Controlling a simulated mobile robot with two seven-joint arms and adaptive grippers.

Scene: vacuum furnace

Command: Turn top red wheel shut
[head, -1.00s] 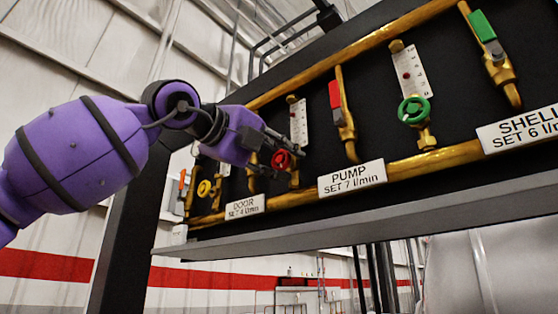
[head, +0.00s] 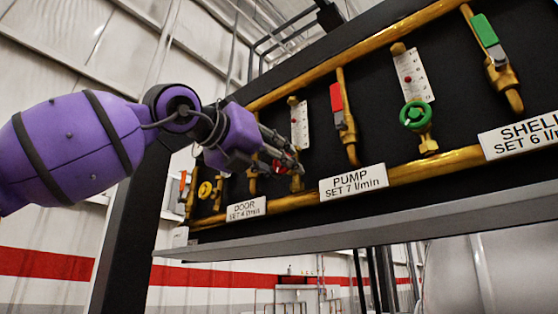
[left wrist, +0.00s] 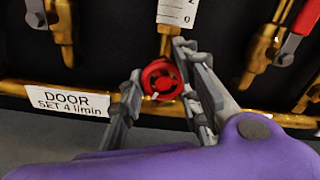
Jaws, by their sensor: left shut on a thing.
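The red wheel (left wrist: 154,75) is a small round handwheel on a brass valve below a white flow gauge. In the head view the wheel (head: 281,166) is mostly hidden by my fingers. My left gripper (head: 288,160) reaches it from the left, below the PUMP line's gauge level. In the left wrist view the fingers of my left gripper (left wrist: 163,82) stand on either side of the wheel's rim and are shut on it. My right gripper is out of view.
A PUMP label (head: 353,181), a DOOR label (head: 246,208), a red lever (head: 336,97), a green wheel (head: 416,115), a green lever (head: 484,29) and a yellow wheel (head: 205,189) are nearby. Brass pipes (head: 440,163) and a grey ledge (head: 400,219) run below.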

